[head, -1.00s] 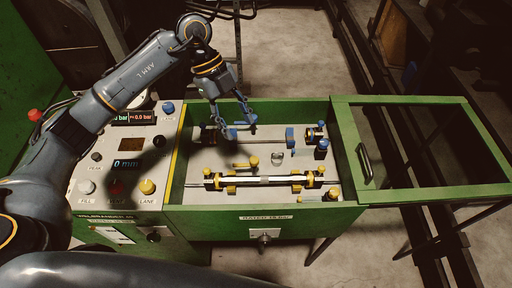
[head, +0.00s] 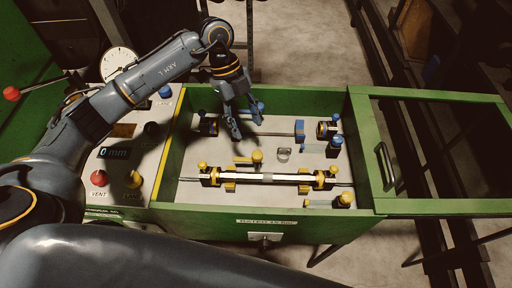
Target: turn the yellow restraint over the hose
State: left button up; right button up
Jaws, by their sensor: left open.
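The hose (head: 265,178) is a light tube lying left to right along the front of the green box, held at both ends in fittings with yellow collars. The yellow restraint (head: 256,157) has a round knob and a flat yellow arm pointing left. It stands just behind the middle of the hose, and its arm appears to lie beside the hose, not across it. My left gripper (head: 247,128) points down, open and empty, above the rear of the box, behind the yellow restraint and apart from it. It partly hides the blue restraint there. My right gripper is not in view.
A rear lane with blue fittings (head: 299,129) lies behind the hose. A small clear ring (head: 283,153) sits on the bed between the lanes. The control panel (head: 118,150) is at the left. The green framed lid (head: 440,207) stands open at the right.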

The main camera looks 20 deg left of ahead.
aim_at(257, 154)
pick_arm(q)
jog(key=p+x, duration=0.1)
jog(key=x, duration=0.9)
jog(key=shift+w+d+p, duration=0.1)
jog(key=shift+w+p, duration=0.05)
jog(key=shift+p, duration=0.2)
jog(key=shift+c, duration=0.2)
grip_shut()
